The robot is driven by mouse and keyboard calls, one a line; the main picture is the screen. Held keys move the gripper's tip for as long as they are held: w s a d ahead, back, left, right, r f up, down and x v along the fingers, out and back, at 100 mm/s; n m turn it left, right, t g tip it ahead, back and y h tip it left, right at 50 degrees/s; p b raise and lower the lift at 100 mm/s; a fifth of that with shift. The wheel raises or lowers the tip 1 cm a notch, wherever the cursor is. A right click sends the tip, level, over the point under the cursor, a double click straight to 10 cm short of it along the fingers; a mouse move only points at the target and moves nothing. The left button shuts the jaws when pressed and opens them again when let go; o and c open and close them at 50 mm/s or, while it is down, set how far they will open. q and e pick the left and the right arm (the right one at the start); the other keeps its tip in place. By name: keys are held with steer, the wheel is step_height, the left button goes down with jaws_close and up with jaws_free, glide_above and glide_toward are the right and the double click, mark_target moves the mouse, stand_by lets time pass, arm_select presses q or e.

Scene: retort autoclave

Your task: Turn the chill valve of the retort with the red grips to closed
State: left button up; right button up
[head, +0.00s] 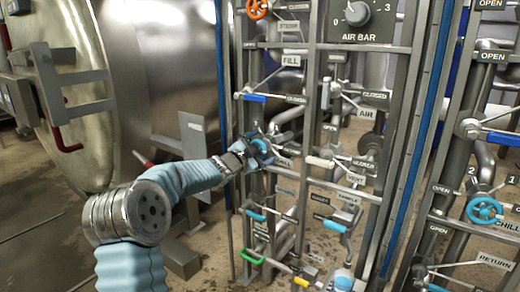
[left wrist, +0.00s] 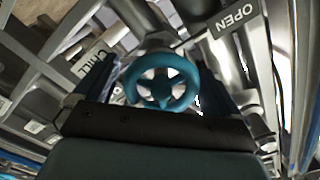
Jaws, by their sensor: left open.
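The retort with red grips (head: 66,140) is the big steel vessel at the left in the head view. Its chill valve is a blue handwheel, mostly hidden by my gripper there; in the left wrist view the handwheel (left wrist: 160,82) is close and centred, with a CHILL tag (left wrist: 92,62) to its left and an OPEN tag (left wrist: 234,18) to its right. My left gripper (head: 260,150) is at this wheel on the pipe rack. Its open fingers stand on either side of the wheel; I cannot tell whether they touch it. My right gripper is not in view.
Blue lever handles (head: 254,98) and an orange wheel (head: 257,9) are on the same rack. A blue post (head: 409,150) stands right of it. Another rack at the right has its own blue CHILL wheel (head: 484,209). Pipes and tags crowd around my gripper.

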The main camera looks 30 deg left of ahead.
arm_select(q)
steer(key=shift+s, duration=0.1)
steer(key=s+a, duration=0.1)
steer(key=s, duration=1.2)
steer(key=shift+s+b, duration=0.3)
steer(key=shift+b, duration=0.1)
stand_by(3.0)
